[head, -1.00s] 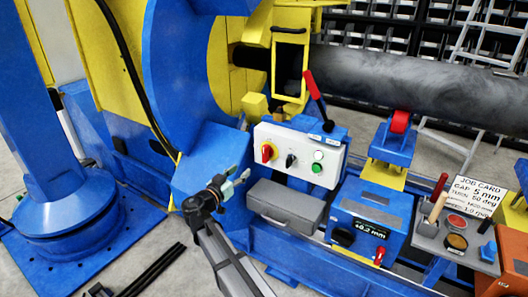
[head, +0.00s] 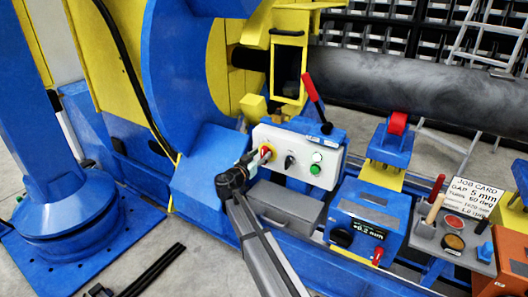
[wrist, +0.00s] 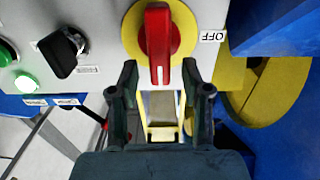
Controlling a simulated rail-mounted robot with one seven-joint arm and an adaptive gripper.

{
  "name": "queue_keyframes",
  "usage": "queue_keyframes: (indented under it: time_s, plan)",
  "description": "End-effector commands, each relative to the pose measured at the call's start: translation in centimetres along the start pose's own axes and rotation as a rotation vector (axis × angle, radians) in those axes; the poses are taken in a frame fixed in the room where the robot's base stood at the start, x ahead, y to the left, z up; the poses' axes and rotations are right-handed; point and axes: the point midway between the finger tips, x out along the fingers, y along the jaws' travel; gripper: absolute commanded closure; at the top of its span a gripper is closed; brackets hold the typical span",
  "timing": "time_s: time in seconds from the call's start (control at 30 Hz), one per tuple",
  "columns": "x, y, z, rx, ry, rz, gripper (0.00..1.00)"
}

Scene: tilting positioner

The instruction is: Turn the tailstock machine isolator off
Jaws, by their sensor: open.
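The isolator is a red knob on a yellow round plate (wrist: 157,45), mounted on a white control panel (head: 297,157). In the head view the isolator (head: 266,152) is at the panel's left end, partly hidden by my gripper (head: 252,160). In the wrist view the knob's handle lies up and down the picture, and an OFF label (wrist: 212,37) sits to the right of the plate. My gripper (wrist: 160,80) is open, its fingertips either side of the handle's lower end. I cannot tell whether they touch it.
A black selector switch (head: 289,160) and lit green button (head: 315,169) share the panel. A red-handled lever (head: 314,97) rises behind it. A grey drawer box (head: 285,207) is below. The large blue positioner (head: 190,70) stands close on the left.

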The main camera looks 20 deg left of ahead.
Motion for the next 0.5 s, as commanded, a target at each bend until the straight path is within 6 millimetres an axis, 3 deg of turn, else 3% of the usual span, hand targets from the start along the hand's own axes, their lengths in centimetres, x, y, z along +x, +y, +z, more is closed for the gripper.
queue_keyframes:
  time_s: [0.2,0.5]
  plan:
    - [2.3,-0.1,0.0,0.000,0.000,0.001,0.52]
    - [2.7,0.0,0.0,0.000,0.000,0.000,0.52]
